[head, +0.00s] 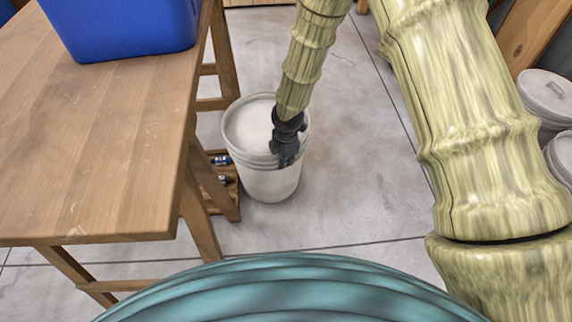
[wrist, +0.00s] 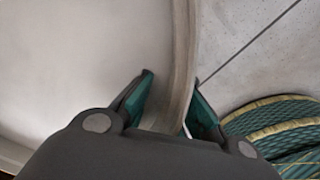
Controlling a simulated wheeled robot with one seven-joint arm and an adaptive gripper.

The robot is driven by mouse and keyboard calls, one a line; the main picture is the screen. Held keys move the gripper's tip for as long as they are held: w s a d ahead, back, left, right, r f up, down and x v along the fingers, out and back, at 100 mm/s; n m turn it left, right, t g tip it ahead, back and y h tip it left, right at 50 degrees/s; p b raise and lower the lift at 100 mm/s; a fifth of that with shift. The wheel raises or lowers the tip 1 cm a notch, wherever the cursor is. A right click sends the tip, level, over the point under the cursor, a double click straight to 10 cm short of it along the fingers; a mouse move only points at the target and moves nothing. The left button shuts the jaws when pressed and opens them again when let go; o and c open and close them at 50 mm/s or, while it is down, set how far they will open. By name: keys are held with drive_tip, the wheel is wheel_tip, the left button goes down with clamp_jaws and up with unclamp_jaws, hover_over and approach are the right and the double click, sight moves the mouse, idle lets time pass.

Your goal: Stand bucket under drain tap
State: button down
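A white bucket (head: 270,183) stands upright on the floor, just right of the wooden table. It also fills the left of the wrist view, where its rim (wrist: 182,60) runs down the middle. My gripper (head: 287,160) is at the bucket's front right rim. In the wrist view my gripper (wrist: 172,78) is open, one finger on the inner side of the rim and one on the outer side. A gap shows between the left finger and the rim; whether the right finger touches it I cannot tell. No drain tap shows in either view.
A blue bin (head: 130,35) sits on the wooden table (head: 100,140). Table legs and a low wooden box (head: 222,180) with small items are close left of the bucket. Lidded white buckets (head: 548,95) stand at the far right. The floor (head: 345,130) right of the bucket is clear.

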drive_tip(key=shift+f, duration=0.2)
idle(0.3)
drive_tip(key=c, duration=1.6)
unclamp_jaws()
drive_tip(key=shift+c, duration=0.2)
wheel_tip(320, 180, up, 12)
drive_tip(key=s+p, duration=0.1)
drive_tip(key=p, duration=0.4)
drive_tip(key=s+d+f+m+g+y, duration=0.1)
drive_tip(key=s+d+f+m+y, duration=0.15)
drive_tip(key=s+f+m, duration=0.6)
drive_tip(key=s+d+f+m+h, duration=0.1)
drive_tip(key=s+d+f+m, duration=0.2)
drive_tip(key=s, duration=0.5)
drive_tip(key=s+d+f+m+h, duration=0.1)
drive_tip(key=s+d+f+m, duration=0.2)
drive_tip(key=s+d+m, duration=0.3)
drive_tip(key=s+d+f+m+h, duration=0.1)
drive_tip(key=s+d+m, duration=0.4)
drive_tip(key=s, duration=0.7)
drive_tip(key=shift+s+d+f, duration=0.25)
drive_tip(key=shift+d+f, duration=0.35)
drive_tip(key=shift+f, duration=0.3)
drive_tip(key=shift+m, duration=0.25)
